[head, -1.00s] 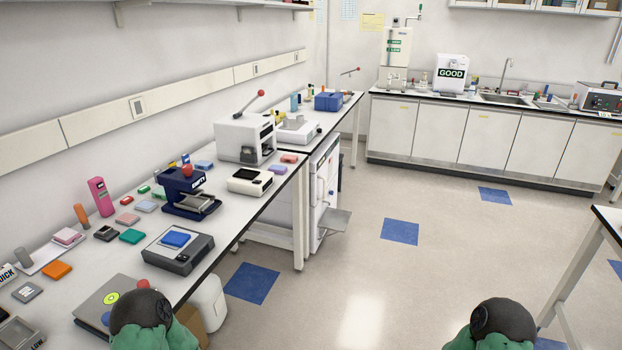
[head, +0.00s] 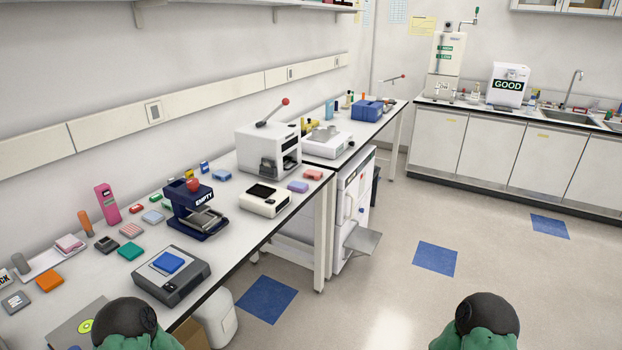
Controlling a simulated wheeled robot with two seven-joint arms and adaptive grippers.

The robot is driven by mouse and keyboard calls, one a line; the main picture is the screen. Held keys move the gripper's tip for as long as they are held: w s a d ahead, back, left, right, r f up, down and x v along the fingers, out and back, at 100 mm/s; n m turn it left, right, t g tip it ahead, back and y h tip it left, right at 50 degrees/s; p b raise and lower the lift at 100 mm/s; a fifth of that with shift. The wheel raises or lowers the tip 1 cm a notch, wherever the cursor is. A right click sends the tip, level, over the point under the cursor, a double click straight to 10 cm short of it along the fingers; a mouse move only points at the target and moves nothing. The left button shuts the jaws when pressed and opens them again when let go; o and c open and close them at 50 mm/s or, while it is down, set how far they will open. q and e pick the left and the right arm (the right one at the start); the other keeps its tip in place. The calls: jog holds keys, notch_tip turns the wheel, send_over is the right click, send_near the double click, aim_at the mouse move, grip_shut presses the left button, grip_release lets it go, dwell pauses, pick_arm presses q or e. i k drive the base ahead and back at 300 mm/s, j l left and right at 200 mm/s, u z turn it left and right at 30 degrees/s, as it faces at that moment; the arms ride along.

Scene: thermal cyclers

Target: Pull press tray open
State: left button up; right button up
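A white box-shaped press (head: 268,150) with a raised lever and red knob stands on the left bench, against the wall side. A dark opening with a grey part shows low on its front; I cannot tell how far its tray is out. A navy device (head: 194,208) marked EMPTY, with a red knob and a metal bed, stands nearer on the same bench. Only the upper parts of my two arms show at the bottom edge. Neither of my grippers is in view.
The left bench (head: 232,238) also holds a grey device with a blue pad (head: 172,273), a cream device (head: 265,200) and several small coloured blocks. A white bin (head: 214,322) stands below. The floor (head: 370,280) right of the bench is clear.

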aim_at(201, 224)
jog(key=i+u, duration=0.1)
jog(key=u, duration=0.3)
jog(key=l+u, duration=0.15)
jog(key=u, duration=0.25)
jog(key=i+l+u, duration=0.15)
jog(key=u, duration=0.25)
jog(key=l+u, duration=0.15)
jog(key=u, duration=0.25)
jog(key=i+l+u, duration=0.1)
jog(key=u, duration=0.3)
